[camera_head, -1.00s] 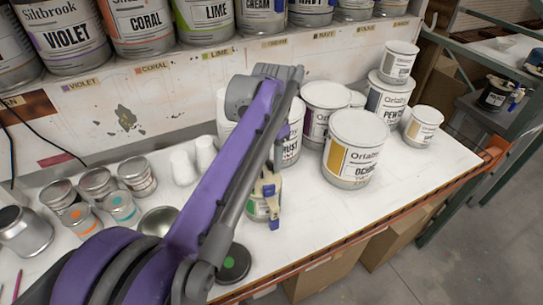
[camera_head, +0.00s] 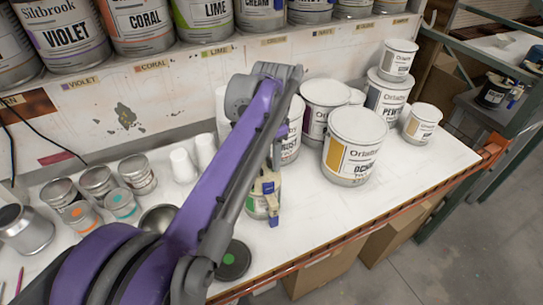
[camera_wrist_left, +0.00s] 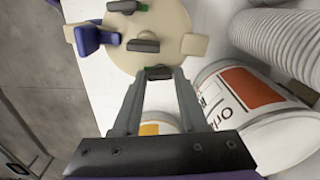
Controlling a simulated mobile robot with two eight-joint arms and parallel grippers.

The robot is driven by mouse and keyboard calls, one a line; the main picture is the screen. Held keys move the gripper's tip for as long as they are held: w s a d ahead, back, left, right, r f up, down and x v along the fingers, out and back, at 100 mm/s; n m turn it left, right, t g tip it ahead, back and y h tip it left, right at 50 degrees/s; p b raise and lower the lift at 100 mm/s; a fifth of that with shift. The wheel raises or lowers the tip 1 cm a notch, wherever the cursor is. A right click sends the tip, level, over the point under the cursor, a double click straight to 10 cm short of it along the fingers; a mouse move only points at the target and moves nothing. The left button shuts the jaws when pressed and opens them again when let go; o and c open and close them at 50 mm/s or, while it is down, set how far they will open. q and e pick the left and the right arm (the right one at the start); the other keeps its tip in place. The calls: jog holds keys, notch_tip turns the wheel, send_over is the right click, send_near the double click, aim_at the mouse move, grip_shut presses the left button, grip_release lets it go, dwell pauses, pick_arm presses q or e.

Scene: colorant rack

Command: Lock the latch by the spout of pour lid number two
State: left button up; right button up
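A small tin (camera_head: 256,207) with a cream pour lid (camera_head: 268,183) and a blue part on its near side stands beside my left arm, partly hidden by it. In the left wrist view the round cream lid (camera_wrist_left: 170,22) carries several dark latches, small green marks and a blue-purple piece (camera_wrist_left: 90,38) at the left. My left gripper (camera_wrist_left: 160,77) is open at the lid's near edge. A dark latch (camera_wrist_left: 158,72) lies between its fingertips; contact cannot be told. In the head view the arm hides the fingers. No lid number is readable. My right gripper is not in view.
A large ochre tin (camera_head: 355,145) and other white tins stand right of the lidded tin. A dark disc with a green dot (camera_head: 235,259) lies near the front edge. Small tins and cups are at left. The right front bench (camera_head: 415,175) is clear.

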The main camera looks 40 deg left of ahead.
aim_at(271, 160)
pick_arm(q)
jog(key=shift+o, duration=0.2)
jog(key=shift+r, duration=0.1)
notch_tip(271, 160, up, 11)
jog(key=shift+p, duration=0.45)
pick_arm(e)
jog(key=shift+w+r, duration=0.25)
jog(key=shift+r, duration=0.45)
pick_arm(q)
jog(key=shift+f, duration=0.25)
